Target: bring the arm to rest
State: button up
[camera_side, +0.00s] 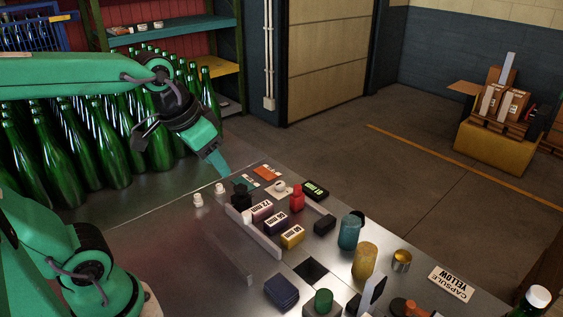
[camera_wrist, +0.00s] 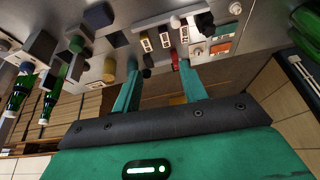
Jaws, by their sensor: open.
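My green arm reaches in from the left in the side view, and my gripper (camera_side: 222,170) hangs tilted downward over the far left part of the metal worktable (camera_side: 150,245). In the wrist view my gripper (camera_wrist: 158,72) has its two green fingers well apart, with nothing between them. I cannot tell the exact height of the fingertips above the table.
Small white pieces (camera_side: 198,200) stand left of the rack. Green bottles (camera_side: 105,140) crowd behind the table.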

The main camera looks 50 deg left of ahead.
jog(key=shift+t, duration=0.4)
jog(key=shift+s+d+f, duration=0.1)
jog(key=shift+s+f, duration=0.2)
jog(key=shift+s, duration=0.45)
jog(key=shift+s+a+f, duration=0.1)
jog(key=shift+s+f, duration=0.15)
jog(key=shift+s, duration=0.5)
jog(key=shift+s+d+f, duration=0.1)
jog(key=shift+s+f, duration=0.2)
jog(key=shift+s, duration=0.45)
